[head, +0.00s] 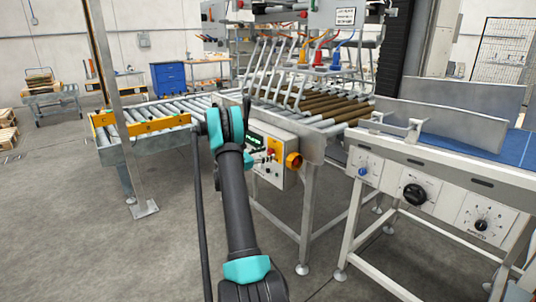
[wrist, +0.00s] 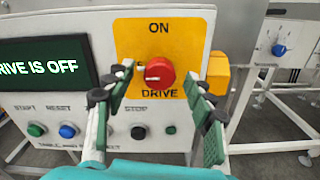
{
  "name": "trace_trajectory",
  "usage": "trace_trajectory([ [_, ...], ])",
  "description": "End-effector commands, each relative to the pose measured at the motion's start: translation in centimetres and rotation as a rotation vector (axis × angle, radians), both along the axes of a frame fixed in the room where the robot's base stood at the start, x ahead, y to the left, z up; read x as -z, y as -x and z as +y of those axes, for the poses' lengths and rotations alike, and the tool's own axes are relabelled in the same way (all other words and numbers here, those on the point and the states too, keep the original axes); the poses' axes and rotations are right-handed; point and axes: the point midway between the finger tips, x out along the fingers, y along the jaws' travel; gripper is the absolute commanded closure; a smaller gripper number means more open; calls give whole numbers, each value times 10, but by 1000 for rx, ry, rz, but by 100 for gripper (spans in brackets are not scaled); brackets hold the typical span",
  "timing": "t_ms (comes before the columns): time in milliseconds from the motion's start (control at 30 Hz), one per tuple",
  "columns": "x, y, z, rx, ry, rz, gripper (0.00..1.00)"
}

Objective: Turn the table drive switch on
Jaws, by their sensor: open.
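The drive switch (wrist: 158,72) is a red round knob on a yellow plate (wrist: 185,45) marked ON above and DRIVE below. A pale mark shows on the knob's left side. My gripper (wrist: 157,80) is open, one finger left of the knob and one right of it. I cannot tell whether either finger touches it. The display (wrist: 42,67) left of the plate shows green text ending "RIVE IS OFF". In the head view the control panel (head: 283,141) is on the roller table's near side, and my arm partly covers it.
Below the display are a green start button (wrist: 36,129) and a blue reset button (wrist: 68,130); a black stop button (wrist: 138,132) sits under the plate. A yellow box (head: 293,160) projects from the panel's right side. A blue-belt conveyor (head: 435,165) stands to the right.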

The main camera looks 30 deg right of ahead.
Motion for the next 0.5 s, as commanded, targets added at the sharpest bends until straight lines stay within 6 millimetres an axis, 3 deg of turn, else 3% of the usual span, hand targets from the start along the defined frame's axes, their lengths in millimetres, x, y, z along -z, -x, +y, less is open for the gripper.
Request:
trace_trajectory([
  [200, 0, -1, -15, -1, 0, 0, 46],
  [500, 0, -1, -17, -1, 0, 0, 47],
])
